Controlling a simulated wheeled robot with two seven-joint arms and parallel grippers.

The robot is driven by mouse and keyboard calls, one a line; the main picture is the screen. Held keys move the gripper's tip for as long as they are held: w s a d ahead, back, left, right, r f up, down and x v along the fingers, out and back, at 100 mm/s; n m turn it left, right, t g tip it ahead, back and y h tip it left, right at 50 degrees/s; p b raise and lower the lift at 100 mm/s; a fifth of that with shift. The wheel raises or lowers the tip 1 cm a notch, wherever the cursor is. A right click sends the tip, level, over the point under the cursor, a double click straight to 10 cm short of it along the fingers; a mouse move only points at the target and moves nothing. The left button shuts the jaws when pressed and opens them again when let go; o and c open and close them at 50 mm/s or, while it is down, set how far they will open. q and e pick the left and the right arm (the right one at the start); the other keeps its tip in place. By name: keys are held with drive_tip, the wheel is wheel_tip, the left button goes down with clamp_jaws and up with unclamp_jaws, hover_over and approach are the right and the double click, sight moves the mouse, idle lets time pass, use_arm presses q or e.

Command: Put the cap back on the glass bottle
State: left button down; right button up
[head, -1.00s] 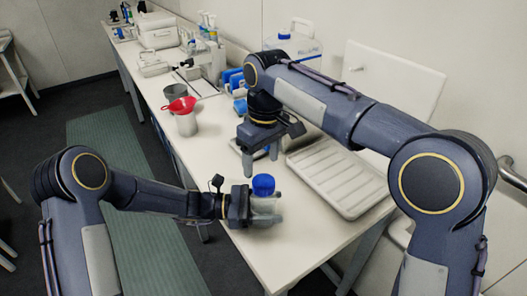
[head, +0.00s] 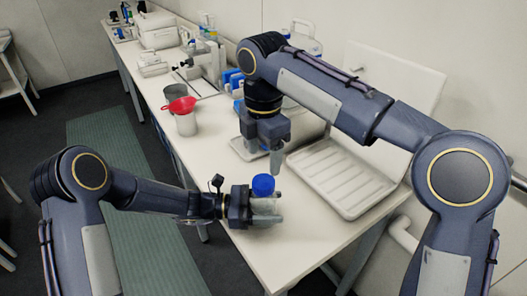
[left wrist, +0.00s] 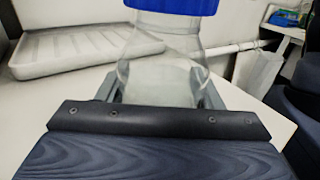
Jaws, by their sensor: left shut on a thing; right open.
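The glass bottle (left wrist: 160,75) is clear and upright, and my left gripper (head: 264,212) is shut around its body above the front of the bench. The blue cap (head: 263,185) sits on top of the bottle's neck. The cap's lower part also shows at the top of the left wrist view (left wrist: 175,5); its upper part is cut off there. My right gripper (head: 274,165) points down above and behind the bottle, open, with nothing seen between its fingers. It is clear of the cap.
A white ribbed tray (head: 345,185) lies to the right of the bottle on the white bench (head: 290,255). Bottles and equipment stand farther back. The bench front is clear.

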sight(264, 181)
drive_tip(key=shift+f, duration=4)
drive_tip(key=c, duration=1)
drive_tip(key=m, duration=0.9)
drive_tip(key=shift+m, duration=0.4)
drive_tip(key=m, duration=0.5)
drive_tip(key=shift+m, duration=0.4)
drive_tip(key=m, duration=0.5)
drive_tip(key=shift+m, duration=0.3)
drive_tip(key=o, duration=1.2)
drive_tip(key=shift+c, duration=0.2)
